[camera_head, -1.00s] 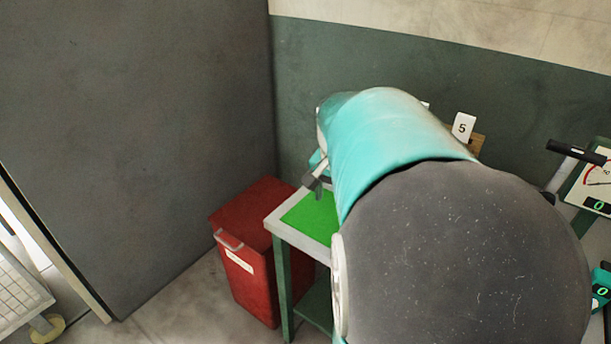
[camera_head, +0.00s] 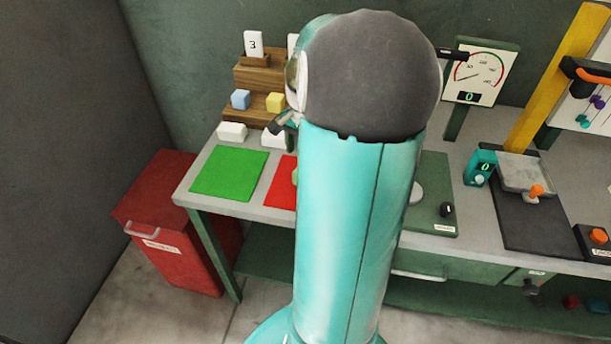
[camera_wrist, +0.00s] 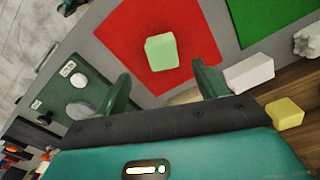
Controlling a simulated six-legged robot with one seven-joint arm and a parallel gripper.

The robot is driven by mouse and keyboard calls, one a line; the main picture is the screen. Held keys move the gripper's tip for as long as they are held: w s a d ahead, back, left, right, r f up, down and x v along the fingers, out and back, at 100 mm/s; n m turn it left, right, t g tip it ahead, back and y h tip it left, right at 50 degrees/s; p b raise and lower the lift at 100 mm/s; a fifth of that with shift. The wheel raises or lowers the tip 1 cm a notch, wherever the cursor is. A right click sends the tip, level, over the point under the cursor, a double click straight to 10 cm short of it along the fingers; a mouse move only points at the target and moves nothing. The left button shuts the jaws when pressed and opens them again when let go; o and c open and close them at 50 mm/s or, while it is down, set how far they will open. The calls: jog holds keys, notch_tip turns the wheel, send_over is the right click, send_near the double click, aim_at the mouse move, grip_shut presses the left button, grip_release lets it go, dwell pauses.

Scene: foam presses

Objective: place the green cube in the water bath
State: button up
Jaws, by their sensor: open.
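The pale green cube (camera_wrist: 161,52) lies on a red mat (camera_wrist: 112,42) in the wrist view. In the head view only a sliver of it (camera_head: 295,176) shows beside my arm. My gripper (camera_wrist: 164,85) is open and empty, its two fingers pointing toward the cube, which is beyond the fingertips and not between them. In the head view my gripper (camera_head: 283,123) is small and partly hidden by my arm. No water bath can be made out for certain; a green unit with a knob (camera_head: 437,205) is partly covered by my arm.
A green mat (camera_head: 229,172) lies left of the red one. Blue (camera_head: 240,99) and yellow (camera_head: 275,102) cubes sit on a wooden stepped rack (camera_head: 258,75), with white blocks (camera_head: 232,131) in front. A red bin (camera_head: 175,250) stands left of the bench. A dial gauge (camera_head: 480,72) and scale (camera_head: 525,172) are right.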

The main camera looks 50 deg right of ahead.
notch_tip(320, 180, down, 8)
jog(key=shift+w+f, duration=0.15)
jog(key=shift+f, duration=0.1)
jog(key=c, duration=1.1)
jog(key=shift+r, duration=0.2)
